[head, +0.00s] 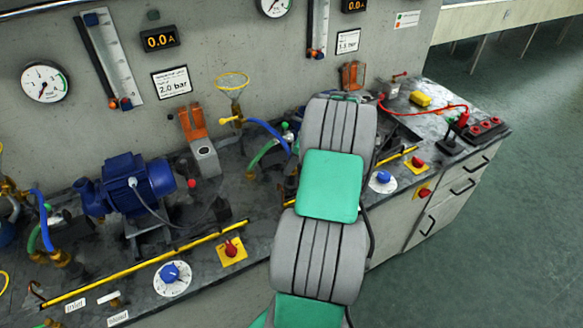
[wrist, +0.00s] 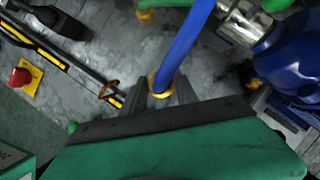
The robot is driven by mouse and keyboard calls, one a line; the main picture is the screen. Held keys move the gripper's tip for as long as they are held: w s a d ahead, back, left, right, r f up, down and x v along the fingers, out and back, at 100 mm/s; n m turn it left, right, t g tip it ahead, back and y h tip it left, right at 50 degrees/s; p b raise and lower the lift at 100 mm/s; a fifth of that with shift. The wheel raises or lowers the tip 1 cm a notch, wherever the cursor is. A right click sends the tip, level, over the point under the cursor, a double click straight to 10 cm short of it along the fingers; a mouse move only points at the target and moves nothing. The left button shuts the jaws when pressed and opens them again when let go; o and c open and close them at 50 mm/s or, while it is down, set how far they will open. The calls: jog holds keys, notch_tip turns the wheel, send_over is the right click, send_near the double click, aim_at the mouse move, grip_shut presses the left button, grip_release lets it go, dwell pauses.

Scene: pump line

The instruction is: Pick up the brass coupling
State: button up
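In the wrist view a brass coupling (wrist: 158,87) shows as a gold ring at the lower end of a blue hose (wrist: 184,42). My gripper (wrist: 163,92) has its two dark fingers on either side of the coupling, with a gap between them. It looks open; whether a finger touches the coupling I cannot tell. In the head view my arm hides the gripper and the coupling. The blue hose (head: 267,134) runs behind my arm there.
A blue pump motor (head: 138,184) stands left on the bench. A yellow rail (head: 150,262) runs along the front, near a red knob (head: 232,248) and blue dial (head: 170,274). A red lead (head: 430,108) crosses the right end. The floor at right is clear.

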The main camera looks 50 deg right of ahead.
grip_shut()
dwell(0.3)
